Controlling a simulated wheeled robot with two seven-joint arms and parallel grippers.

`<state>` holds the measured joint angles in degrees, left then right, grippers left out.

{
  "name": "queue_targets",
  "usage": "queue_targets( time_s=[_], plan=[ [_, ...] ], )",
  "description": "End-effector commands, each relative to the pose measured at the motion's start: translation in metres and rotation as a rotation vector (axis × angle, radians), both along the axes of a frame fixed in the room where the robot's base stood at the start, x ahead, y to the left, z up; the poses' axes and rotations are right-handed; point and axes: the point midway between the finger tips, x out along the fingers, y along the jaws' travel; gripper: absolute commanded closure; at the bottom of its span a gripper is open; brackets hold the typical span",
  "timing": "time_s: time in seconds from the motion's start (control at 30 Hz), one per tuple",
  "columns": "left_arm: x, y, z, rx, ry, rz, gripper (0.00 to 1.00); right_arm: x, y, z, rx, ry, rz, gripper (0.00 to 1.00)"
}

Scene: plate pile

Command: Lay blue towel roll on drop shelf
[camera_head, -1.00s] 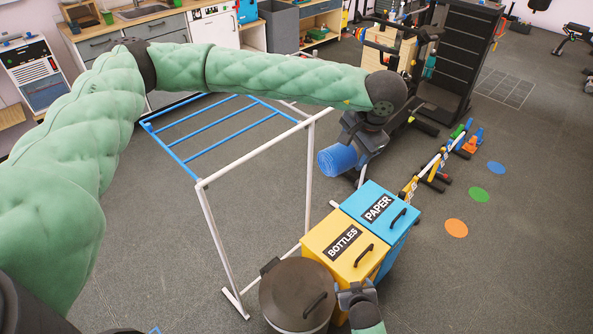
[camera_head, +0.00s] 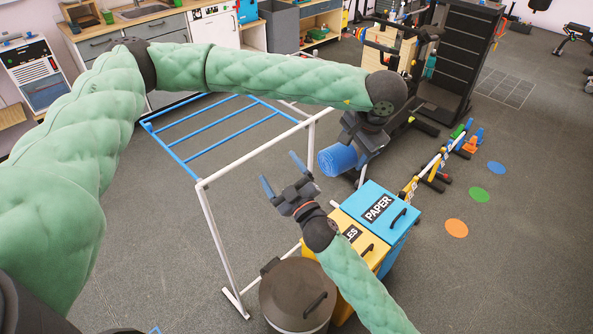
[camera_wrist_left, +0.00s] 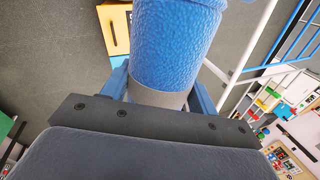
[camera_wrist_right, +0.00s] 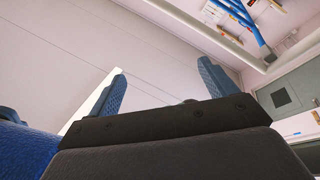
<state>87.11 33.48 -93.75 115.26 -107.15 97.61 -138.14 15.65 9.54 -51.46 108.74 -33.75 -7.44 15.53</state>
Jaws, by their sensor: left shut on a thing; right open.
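The blue towel roll (camera_head: 337,160) is held in my left gripper (camera_head: 350,151), above and behind the bins and to the right of the rack. In the left wrist view the towel roll (camera_wrist_left: 175,45) sticks out from between the jaws, which are shut on it. The white rack (camera_head: 255,155) carries a shelf of blue bars (camera_head: 216,132), which I take for the drop shelf; it is bare. My right gripper (camera_head: 281,173) is open and empty, left of the roll and near the rack's front. A blue surface (camera_wrist_right: 25,150), probably the roll, edges into the right wrist view.
A blue PAPER bin (camera_head: 383,203), a yellow BOTTLES bin (camera_head: 372,247) and a round dark bin (camera_head: 297,292) stand below my right arm. Exercise equipment (camera_head: 455,65) stands at the back right. Floor left of the rack is clear.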

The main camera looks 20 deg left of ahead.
Motion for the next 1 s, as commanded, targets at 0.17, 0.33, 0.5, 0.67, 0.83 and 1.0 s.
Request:
queue_targets(
  time_s=[0.17, 0.33, 0.5, 0.67, 0.83, 1.0],
  plan=[
    [0.0, 0.0, 0.0, 0.0, 0.0, 0.0, 0.68, -0.03, 0.042, 0.065, -0.003, -0.225, 0.132, 0.16],
    [0.0, 0.0, 0.0, 0.0, 0.0, 0.0, 0.68, -0.068, 0.077, 0.114, -0.014, -0.435, 0.256, 0.16],
    [0.0, 0.0, 0.0, 0.0, 0.0, 0.0, 0.68, -0.112, 0.105, 0.151, -0.033, -0.645, 0.383, 0.16],
    [0.0, 0.0, 0.0, 0.0, 0.0, 0.0, 0.68, -0.158, 0.125, 0.174, -0.058, -0.84, 0.505, 0.16],
    [0.0, 0.0, 0.0, 0.0, 0.0, 0.0, 0.68, -0.206, 0.141, 0.186, -0.093, -1.045, 0.638, 0.16],
    [0.0, 0.0, 0.0, 0.0, 0.0, 0.0, 0.68, -0.251, 0.15, 0.186, -0.138, -1.245, 0.776, 0.16]
  ],
)
